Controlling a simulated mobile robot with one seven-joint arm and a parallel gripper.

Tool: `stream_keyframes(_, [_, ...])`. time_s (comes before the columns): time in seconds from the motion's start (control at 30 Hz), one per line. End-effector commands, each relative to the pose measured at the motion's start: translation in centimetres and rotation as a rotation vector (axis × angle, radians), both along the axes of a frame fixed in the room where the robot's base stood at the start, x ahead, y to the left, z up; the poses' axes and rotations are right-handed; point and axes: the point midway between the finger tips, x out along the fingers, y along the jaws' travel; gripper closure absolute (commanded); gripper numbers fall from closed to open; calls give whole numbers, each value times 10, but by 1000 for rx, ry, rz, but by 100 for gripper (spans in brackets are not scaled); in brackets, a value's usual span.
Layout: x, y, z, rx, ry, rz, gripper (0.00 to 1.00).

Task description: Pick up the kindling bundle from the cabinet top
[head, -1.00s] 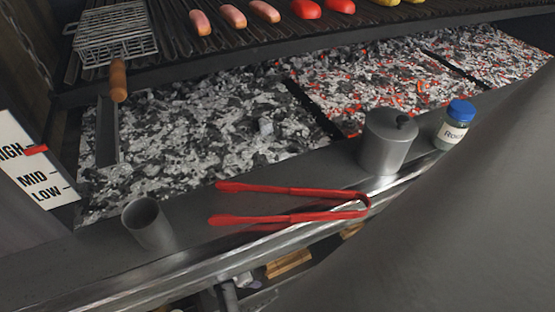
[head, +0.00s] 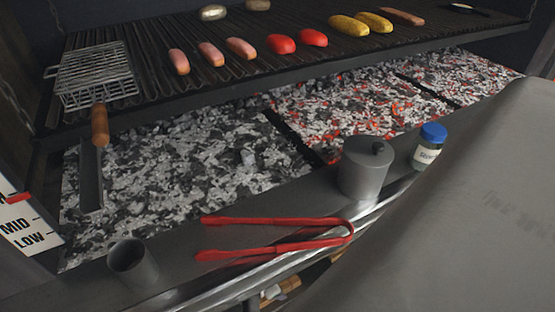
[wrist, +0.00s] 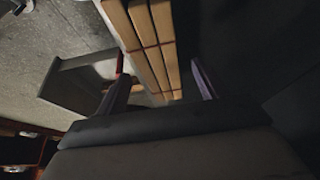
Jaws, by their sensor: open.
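The kindling bundle (wrist: 151,38) shows in the wrist view as tan, straight sticks side by side with thin dark red bands across them. It runs from the top edge down to between the fingers of my gripper (wrist: 160,75). My gripper is open, with one finger on each side of the bundle's lower end. I cannot tell whether either finger touches it. In the head view, a small tan wooden piece (head: 284,290) shows below the front ledge; I cannot tell whether it is the bundle. My gripper is hidden there.
On the front ledge (head: 85,288) are a grey cup (head: 131,265), red tongs (head: 275,221), a lidded metal pot (head: 362,170) and a blue-capped jar (head: 428,148). Behind are ash and embers (head: 350,115) under a grill with food. In the wrist view, a grey box-like shape (wrist: 75,85) stands left of the bundle.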

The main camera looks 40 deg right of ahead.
Motion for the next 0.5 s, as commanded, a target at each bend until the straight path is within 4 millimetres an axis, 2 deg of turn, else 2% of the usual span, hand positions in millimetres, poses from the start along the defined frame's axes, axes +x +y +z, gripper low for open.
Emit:
stream_keyframes(0.1, [-1,-7,-16,-1,0,-1,29])
stream_keyframes(0.2, [-2,-10,-23,-1,-1,-1,29])
stream_keyframes(0.47, [-2,-11,-25,-1,-2,0,29])
stream_keyframes(0.5, [-2,-11,-25,-1,-1,-1,33])
